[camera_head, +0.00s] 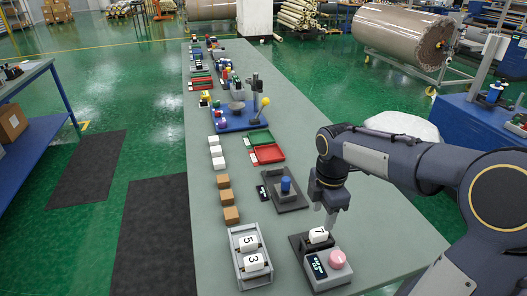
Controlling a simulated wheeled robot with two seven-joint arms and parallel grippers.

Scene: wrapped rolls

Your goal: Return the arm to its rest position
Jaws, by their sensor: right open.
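My right arm (390,158) comes in from the right and reaches out over the long grey-green table (225,160). My right gripper (323,216) points down and is open. It is just above a white block marked 7 (318,235), which sits on a dark device with a pink button (337,259) and a small display. In this view I cannot tell whether a fingertip touches the block. My left gripper is not in view.
A grey tray (233,262) holds white blocks marked 5 and 3. A device with a blue knob (286,185) stands behind my gripper. Brown cubes (228,198), white cubes and a red tray (269,154) line the table. A large wrapped roll (400,35) lies beyond.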

